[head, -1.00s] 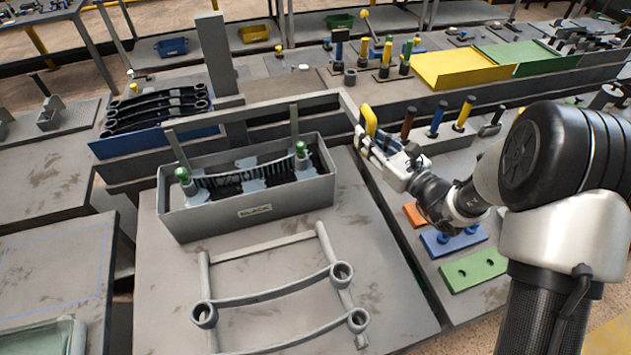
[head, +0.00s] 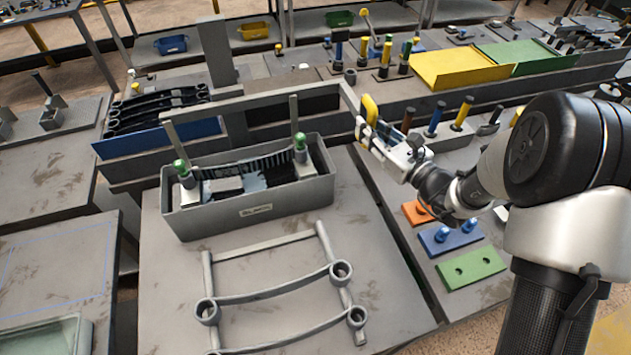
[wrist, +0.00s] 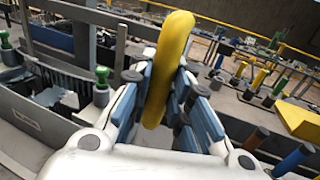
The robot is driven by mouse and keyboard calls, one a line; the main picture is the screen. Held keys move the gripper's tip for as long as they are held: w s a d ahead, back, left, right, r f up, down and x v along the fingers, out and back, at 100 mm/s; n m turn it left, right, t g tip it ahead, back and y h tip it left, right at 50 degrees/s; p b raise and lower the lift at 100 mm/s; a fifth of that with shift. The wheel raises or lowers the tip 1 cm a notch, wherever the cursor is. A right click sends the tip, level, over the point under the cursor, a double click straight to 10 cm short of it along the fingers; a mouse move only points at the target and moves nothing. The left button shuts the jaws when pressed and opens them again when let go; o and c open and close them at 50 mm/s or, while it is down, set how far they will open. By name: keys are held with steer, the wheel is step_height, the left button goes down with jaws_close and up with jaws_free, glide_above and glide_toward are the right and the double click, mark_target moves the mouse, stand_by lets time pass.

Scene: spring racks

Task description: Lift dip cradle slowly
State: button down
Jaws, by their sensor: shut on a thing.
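The dip cradle is a grey bar frame (head: 255,100) with two upright rods and a yellow handle (head: 370,108) at its right end. My gripper (head: 365,132) is shut on this handle, right of the tank; the handle also shows between the fingers in the wrist view (wrist: 168,65). The cradle's lower part sits inside a grey tank (head: 215,221) with a label on its front. Two green-topped posts (head: 180,167) stand at the tank's ends, with a dark ribbed part between them. The tank walls hide the cradle's bottom.
A grey rack with two curved leaf bars (head: 270,293) lies in front of the tank. More dark curved bars (head: 155,105) rest behind left. Coloured-handled tools (head: 462,112) and orange, blue and green blocks (head: 470,270) stand to the right.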

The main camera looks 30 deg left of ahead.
mark_target(375, 118)
steer(key=shift+w+r+p, duration=0.15)
steer(key=shift+r+p, duration=0.95)
steer(key=shift+r, duration=1.1)
steer(key=c, duration=2)
jaws_free()
steer(key=shift+o, duration=1.4)
steer(key=shift+d, duration=0.15)
steer(key=o, duration=0.5)
steer(key=shift+s+f, duration=0.2)
steer(key=shift+f, duration=0.05)
steer(key=shift+o, duration=0.2)
